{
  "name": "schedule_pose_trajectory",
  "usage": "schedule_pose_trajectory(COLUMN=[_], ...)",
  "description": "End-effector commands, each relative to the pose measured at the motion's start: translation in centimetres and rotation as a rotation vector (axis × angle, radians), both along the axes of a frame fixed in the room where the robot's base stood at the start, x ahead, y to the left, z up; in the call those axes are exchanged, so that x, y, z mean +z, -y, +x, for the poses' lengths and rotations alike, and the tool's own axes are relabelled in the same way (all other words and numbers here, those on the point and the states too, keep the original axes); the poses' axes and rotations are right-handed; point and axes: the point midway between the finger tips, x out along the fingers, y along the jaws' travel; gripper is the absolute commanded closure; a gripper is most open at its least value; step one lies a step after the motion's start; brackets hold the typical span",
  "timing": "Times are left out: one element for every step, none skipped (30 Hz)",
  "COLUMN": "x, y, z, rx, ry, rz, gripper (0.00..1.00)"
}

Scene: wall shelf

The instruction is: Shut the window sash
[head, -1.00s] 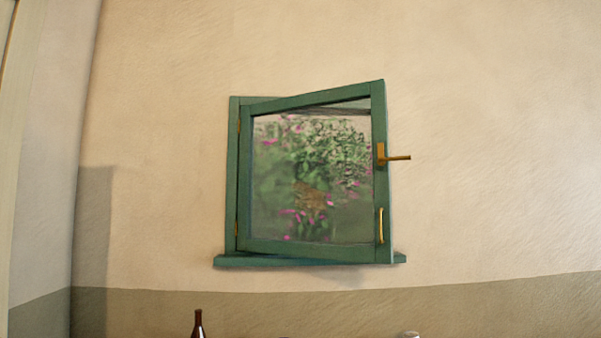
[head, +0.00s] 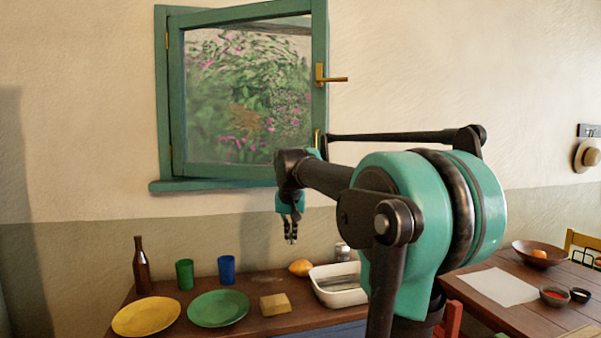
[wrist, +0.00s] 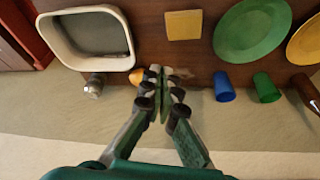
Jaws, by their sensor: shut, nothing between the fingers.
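The green window sash (head: 176,100) is hinged at its left side and stands ajar, its right edge swung out from the frame (head: 161,50). A brass lever handle (head: 322,76) is on its right stile. The lower pull handle (head: 317,138) is mostly hidden by my arm. My gripper (head: 291,238) hangs fingers down, below the window and above the sideboard. In the wrist view my gripper (wrist: 165,80) is shut and empty, with the window out of sight.
The sideboard (head: 180,285) below holds a brown bottle (head: 141,266), green cup (head: 184,274), blue cup (head: 226,269), yellow plate (head: 146,316), green plate (head: 218,308), sponge-like block (head: 274,304) and white basin (head: 337,292). A table (head: 530,310) with bowls stands right.

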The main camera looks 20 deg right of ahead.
Motion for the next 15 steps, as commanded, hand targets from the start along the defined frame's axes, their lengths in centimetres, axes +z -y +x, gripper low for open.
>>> schedule_pose_trajectory(x=[2.8, 4.3, 6.2, 7.7, 9.1, 11.1, 12.4, 13.8, 15.6, 16.9, 18.2, 19.8, 20.9, 21.9, 23.1], y=[0.1, 0.2, 0.3, 0.4, 0.4, 0.5, 0.6, 0.7, 0.8, 0.9, 1.0, 1.1, 1.1, 1.2, 1.3], z=[1.2, 1.7, 2.3, 2.8, 3.1, 3.5, 3.7, 3.9, 4.1, 4.2, 4.2, 4.1, 4.0, 3.9, 3.7], rx=[-0.018, -0.031, -0.048, -0.061, -0.073, -0.089, -0.101, -0.115, -0.131, -0.144, -0.156, -0.173, -0.184, -0.195, -0.209], ry=[0.000, 0.000, 0.001, 0.001, 0.001, 0.002, 0.003, 0.003, 0.005, 0.006, 0.007, 0.009, 0.010, 0.011, 0.012], rz=[-0.001, 0.000, -0.002, -0.002, -0.003, -0.002, -0.003, -0.003, -0.005, -0.005, -0.005, -0.005, -0.005, -0.005, -0.007], gripper=[1.00, 1.00, 1.00, 1.00, 1.00, 1.00, 1.00, 1.00, 1.00, 1.00, 1.00, 1.00, 1.00, 1.00, 1.00])
